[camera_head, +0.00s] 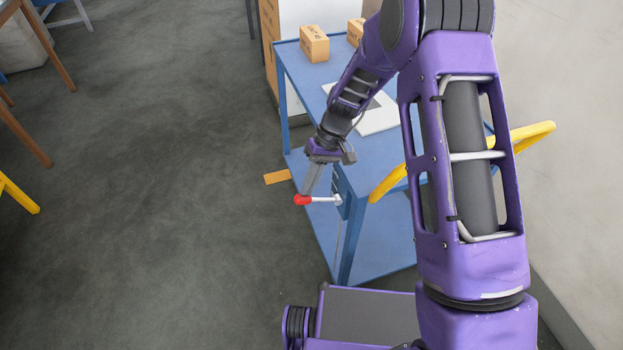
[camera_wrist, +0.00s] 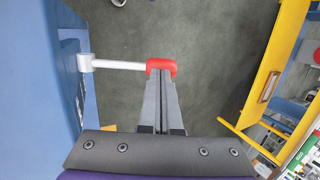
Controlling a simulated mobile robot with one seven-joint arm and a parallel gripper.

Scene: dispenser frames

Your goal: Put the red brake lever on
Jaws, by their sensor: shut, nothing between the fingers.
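The brake lever is a pale rod with a red grip (camera_head: 303,200), fixed to a pivot at a corner post of the blue cart (camera_head: 376,165). It sticks out about level, to the left of the post. In the wrist view the red grip (camera_wrist: 161,65) is straight ahead, with the pivot (camera_wrist: 85,63) at left against blue metal. My gripper (camera_head: 309,190) points down at the red grip. Its fingers (camera_wrist: 160,80) are shut with nothing between them, and their tips are at the grip, seemingly touching it. Exact contact is hard to tell.
On the cart's top are cardboard boxes (camera_head: 314,43) and a white sheet-like panel (camera_head: 380,112). A yellow handle (camera_head: 388,183) curves out at the cart's near side. An orange piece (camera_head: 277,177) lies on the floor.

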